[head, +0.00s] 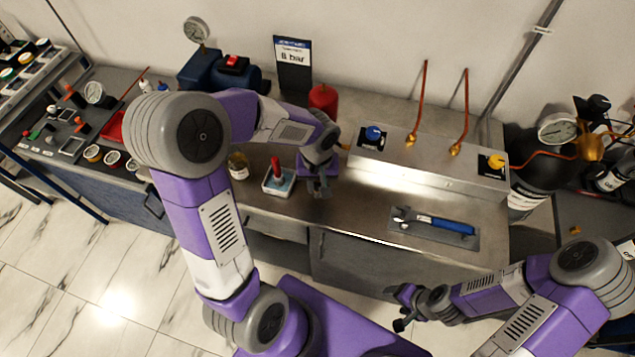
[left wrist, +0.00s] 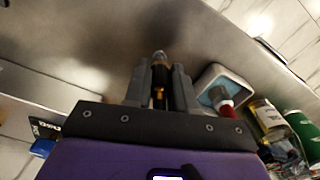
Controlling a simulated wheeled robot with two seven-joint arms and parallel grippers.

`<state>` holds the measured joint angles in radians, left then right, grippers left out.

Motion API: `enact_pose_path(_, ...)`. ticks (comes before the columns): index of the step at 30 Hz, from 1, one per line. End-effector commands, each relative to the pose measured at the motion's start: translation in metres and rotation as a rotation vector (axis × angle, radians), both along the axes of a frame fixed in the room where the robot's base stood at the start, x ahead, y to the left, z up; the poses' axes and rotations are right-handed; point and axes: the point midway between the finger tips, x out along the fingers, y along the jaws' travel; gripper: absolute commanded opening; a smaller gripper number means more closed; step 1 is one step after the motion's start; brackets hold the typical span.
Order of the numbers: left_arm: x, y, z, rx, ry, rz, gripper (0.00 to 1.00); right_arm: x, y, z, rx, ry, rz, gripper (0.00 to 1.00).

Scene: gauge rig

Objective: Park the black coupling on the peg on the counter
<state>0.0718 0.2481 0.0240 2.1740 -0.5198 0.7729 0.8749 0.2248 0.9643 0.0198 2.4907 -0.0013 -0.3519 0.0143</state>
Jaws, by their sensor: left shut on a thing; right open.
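My left gripper (head: 322,190) is over the steel counter (head: 365,205), just right of a small white tray. In the left wrist view its fingers (left wrist: 160,85) are shut on the black coupling (left wrist: 158,76), a dark piece with a brass-coloured band between the fingertips. A rounded greyish end (left wrist: 160,56) shows just beyond the fingertips; I cannot tell whether it is part of the coupling or the peg. The peg is not clearly visible in either view. My right gripper (head: 402,308) is open and empty, in front of the counter.
The white tray (head: 266,190) holds a red-handled tool; a small jar (head: 238,166) stands left of it. Behind is a raised steel ledge (head: 425,165) with blue and yellow knobs. A red cylinder (head: 323,97) stands behind my left arm.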

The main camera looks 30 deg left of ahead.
Motion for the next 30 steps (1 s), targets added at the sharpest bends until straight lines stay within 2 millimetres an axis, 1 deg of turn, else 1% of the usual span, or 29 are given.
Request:
enact_pose_path(8,0.0,0.0,-0.001,0.001,-0.001,0.0,0.0,0.0,0.0,-0.001,0.0,0.0,0.0,0.68)
enact_pose_path(30,0.0,0.0,-0.023,0.0,0.0,-0.001,0.0,0.0,0.0,-0.021,0.0,0.0,0.0,0.68)
